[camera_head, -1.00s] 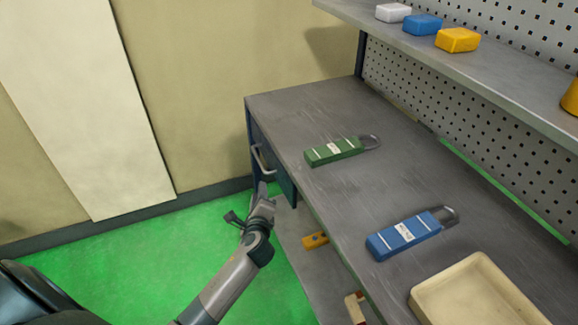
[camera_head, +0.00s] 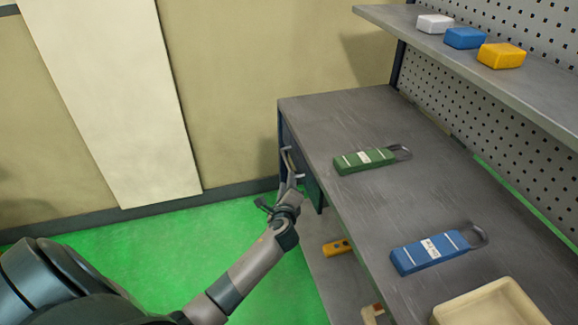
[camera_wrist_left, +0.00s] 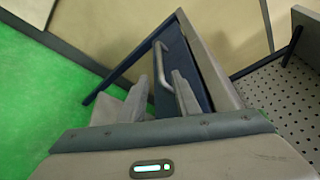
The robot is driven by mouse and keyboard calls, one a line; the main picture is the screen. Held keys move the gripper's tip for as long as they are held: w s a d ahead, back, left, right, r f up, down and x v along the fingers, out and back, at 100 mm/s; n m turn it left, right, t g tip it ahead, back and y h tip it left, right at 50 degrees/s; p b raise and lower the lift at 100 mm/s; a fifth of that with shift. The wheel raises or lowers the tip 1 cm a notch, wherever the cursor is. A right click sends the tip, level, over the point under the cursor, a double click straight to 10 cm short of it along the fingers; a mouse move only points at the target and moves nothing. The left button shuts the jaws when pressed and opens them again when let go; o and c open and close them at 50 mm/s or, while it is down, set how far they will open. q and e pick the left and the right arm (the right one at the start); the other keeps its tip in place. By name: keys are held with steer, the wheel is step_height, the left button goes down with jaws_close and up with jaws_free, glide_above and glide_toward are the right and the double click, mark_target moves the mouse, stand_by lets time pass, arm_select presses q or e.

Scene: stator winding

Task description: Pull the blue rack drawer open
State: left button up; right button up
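The dark blue drawer (camera_head: 304,174) is under the left end of the grey bench, and its front also shows in the left wrist view (camera_wrist_left: 180,65). It looks shut. Its grey bar handle (camera_head: 287,160) stands out from the front; in the left wrist view the handle (camera_wrist_left: 160,62) runs down between my fingers. My left gripper (camera_head: 290,184) is at the handle's lower end. In the wrist view its two fingers (camera_wrist_left: 160,88) are apart, one on each side of the bar. I cannot tell whether either finger touches it. My right gripper is out of view.
The bench top (camera_head: 340,115) holds a green block with a loop (camera_head: 364,161), a blue block with a loop (camera_head: 430,251) and a cream tray (camera_head: 440,318). A lower shelf (camera_head: 325,270) lies beneath. Green floor (camera_head: 150,245) left of the bench is clear.

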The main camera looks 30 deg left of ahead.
mark_target(289, 164)
arm_select(q)
steer(key=x, duration=1.1)
steer(key=shift+f+b, duration=0.1)
steer(key=shift+b, duration=0.3)
steer(key=shift+w+a+f, duration=0.1)
steer(key=shift+w+a, duration=0.25)
steer(key=shift+w, duration=0.15)
jaws_close()
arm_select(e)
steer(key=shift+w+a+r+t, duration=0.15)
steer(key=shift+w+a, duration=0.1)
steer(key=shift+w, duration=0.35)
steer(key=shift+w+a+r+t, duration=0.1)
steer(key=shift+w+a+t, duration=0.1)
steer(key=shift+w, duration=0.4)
